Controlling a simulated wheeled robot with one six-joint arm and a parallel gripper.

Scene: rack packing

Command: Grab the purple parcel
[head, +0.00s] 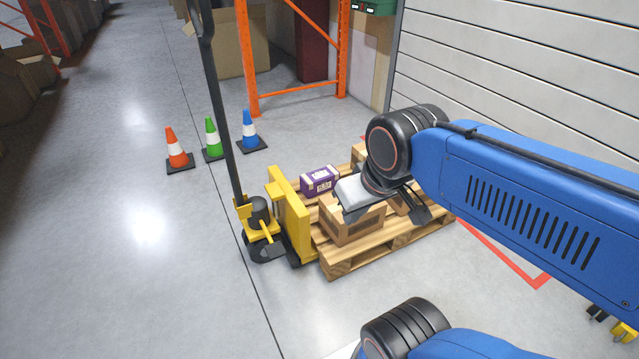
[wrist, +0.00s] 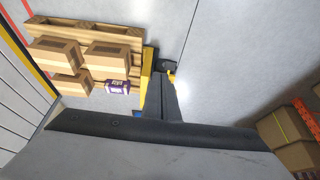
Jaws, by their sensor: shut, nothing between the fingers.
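The purple parcel (head: 320,180) is a small box with pale tape and a white label. It sits on the wooden pallet (head: 345,266) at the end by the yellow pallet jack, behind a brown carton. In the wrist view the purple parcel (wrist: 117,87) shows at the pallet's edge, beside the cartons. My gripper (head: 421,205) is partly hidden by my own wrist, over the pallet and right of the parcel. In the wrist view, my gripper (wrist: 163,100) is shut and empty, apart from the parcel.
Brown cartons (head: 352,222) share the pallet, close to the parcel. The yellow pallet jack (head: 291,216), with its tall dark handle (head: 222,110), stands at the pallet's left end. Orange, green and blue cones (head: 212,138) stand behind. The floor at left is clear.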

